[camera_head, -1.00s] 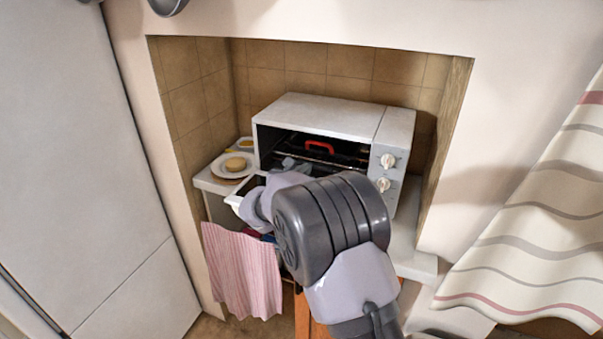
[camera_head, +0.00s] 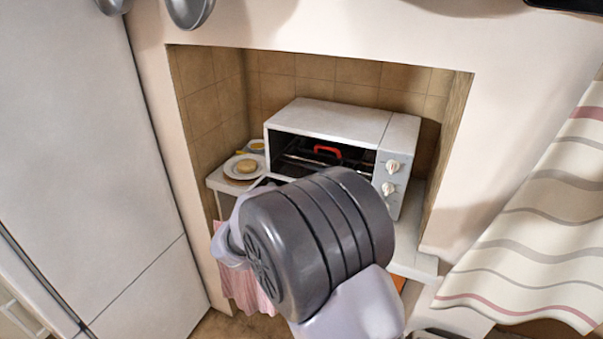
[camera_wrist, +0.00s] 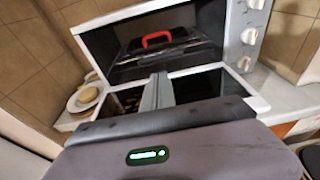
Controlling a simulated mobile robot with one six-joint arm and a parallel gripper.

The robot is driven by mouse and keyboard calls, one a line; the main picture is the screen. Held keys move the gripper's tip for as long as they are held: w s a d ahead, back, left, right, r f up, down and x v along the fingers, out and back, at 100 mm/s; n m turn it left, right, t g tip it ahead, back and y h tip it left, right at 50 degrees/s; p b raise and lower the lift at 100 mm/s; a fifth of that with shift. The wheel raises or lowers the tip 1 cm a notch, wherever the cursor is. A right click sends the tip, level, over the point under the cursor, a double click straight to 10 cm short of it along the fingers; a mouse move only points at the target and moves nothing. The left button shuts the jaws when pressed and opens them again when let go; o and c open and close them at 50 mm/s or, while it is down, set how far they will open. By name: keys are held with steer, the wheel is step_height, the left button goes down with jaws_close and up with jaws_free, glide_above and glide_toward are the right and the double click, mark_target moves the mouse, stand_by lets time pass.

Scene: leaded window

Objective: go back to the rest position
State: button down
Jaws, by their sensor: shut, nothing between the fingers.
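My gripper (camera_wrist: 159,82) shows in the wrist view with its two grey fingers together and nothing between them. It appears in front of the open door (camera_wrist: 208,84) of a white toaster oven (camera_head: 343,121); I cannot tell how far apart they are. In the head view my own arm hides the fingers and most of the door. Inside the oven, a dark item with a red handle (camera_head: 327,151) sits on the rack; the red handle also shows in the wrist view (camera_wrist: 158,39).
The oven stands in a tiled alcove on a white counter (camera_head: 416,264). A plate with a round bun (camera_head: 244,167) is left of it. A pink striped cloth (camera_head: 246,286) hangs below. A striped curtain (camera_head: 545,210) is at right, a tall pale cabinet (camera_head: 85,150) at left.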

steer(key=s+d+r+m+g+h, duration=0.15)
steer(key=s+d+m+g, duration=0.35)
steer(key=s+d+m, duration=0.5)
steer(key=s+d+r+m+g, duration=0.3)
steer(key=s+d+m+g, duration=0.1)
steer(key=s+d+m, duration=0.55)
steer(key=s+a+m+y, duration=0.3)
steer(key=s+m+y, duration=0.1)
steer(key=s+m, duration=0.4)
steer(key=s+a+m+y, duration=0.3)
steer(key=s+m+y, duration=0.2)
steer(key=s+m, duration=0.3)
steer(key=shift+s+r, duration=0.3)
steer(key=shift+s, duration=0.8)
steer(key=shift+y, duration=0.25)
